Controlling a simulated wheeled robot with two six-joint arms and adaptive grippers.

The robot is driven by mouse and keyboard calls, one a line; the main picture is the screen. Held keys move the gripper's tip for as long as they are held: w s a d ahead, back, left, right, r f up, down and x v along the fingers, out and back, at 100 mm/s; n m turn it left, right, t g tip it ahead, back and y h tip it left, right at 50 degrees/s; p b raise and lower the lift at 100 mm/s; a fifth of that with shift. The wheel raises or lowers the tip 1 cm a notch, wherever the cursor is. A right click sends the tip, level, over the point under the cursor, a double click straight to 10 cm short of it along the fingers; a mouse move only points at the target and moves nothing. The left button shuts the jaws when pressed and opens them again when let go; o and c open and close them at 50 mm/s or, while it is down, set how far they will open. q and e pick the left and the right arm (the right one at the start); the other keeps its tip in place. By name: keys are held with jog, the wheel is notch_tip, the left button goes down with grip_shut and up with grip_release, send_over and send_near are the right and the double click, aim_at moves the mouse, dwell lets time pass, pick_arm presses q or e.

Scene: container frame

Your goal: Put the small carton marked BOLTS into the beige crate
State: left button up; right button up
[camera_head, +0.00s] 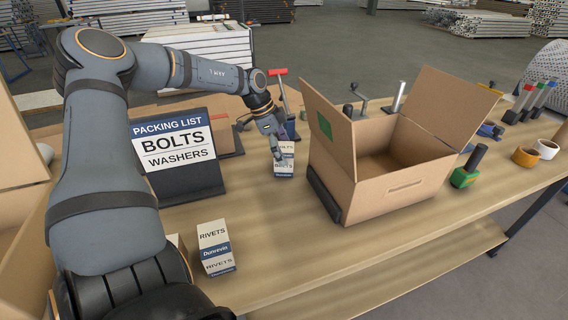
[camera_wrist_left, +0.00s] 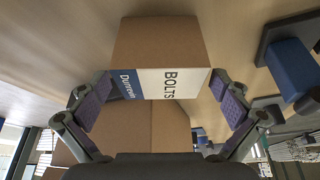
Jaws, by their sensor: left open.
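The small carton marked BOLTS (camera_head: 284,168) stands on the workbench just left of an open beige crate (camera_head: 385,200), which looks like a cardboard box with raised flaps and a green patch. In the left wrist view the carton (camera_wrist_left: 160,55) shows its BOLTS label and a blue band. My left gripper (camera_head: 279,150) is at the carton, partly covering it. In the left wrist view its open fingers (camera_wrist_left: 163,98) lie on either side of the carton, with gaps visible. My right gripper is not in view.
A packing list sign (camera_head: 178,150) reading BOLTS and WASHERS stands left of the carton. RIVETS cartons (camera_head: 214,246) stand at the front. Another cardboard box (camera_head: 20,215) is at the left edge. Tape rolls (camera_head: 525,156) and a green-based tool (camera_head: 464,178) lie right of the crate.

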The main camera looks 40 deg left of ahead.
pick_arm(q)
jog(key=x, duration=0.4)
jog(key=shift+r, duration=0.1)
jog(key=shift+c, duration=0.5)
jog(key=c, duration=1.4)
jog(key=shift+w+r, duration=0.1)
jog(key=shift+r, duration=0.35)
jog(key=d+r+p, duration=0.1)
jog(key=r, duration=0.1)
jog(key=s+d+r+p, duration=0.1)
jog(key=r, duration=0.2)
jog(key=s+d+r+p, duration=0.1)
jog(key=r, duration=0.2)
jog(key=shift+s+d+r, duration=0.1)
jog(key=shift+s+d, duration=0.05)
jog(key=shift+s, duration=0.05)
jog(key=s+d+r+p, duration=0.1)
jog(key=s+d+p, duration=0.1)
jog(key=p, duration=0.2)
jog(key=s+d+r+p, duration=0.1)
jog(key=s+d+p, duration=0.1)
jog(key=p, duration=0.3)
jog(key=s+d+r+p, duration=0.2)
jog(key=d+p, duration=0.2)
jog(key=p, duration=0.1)
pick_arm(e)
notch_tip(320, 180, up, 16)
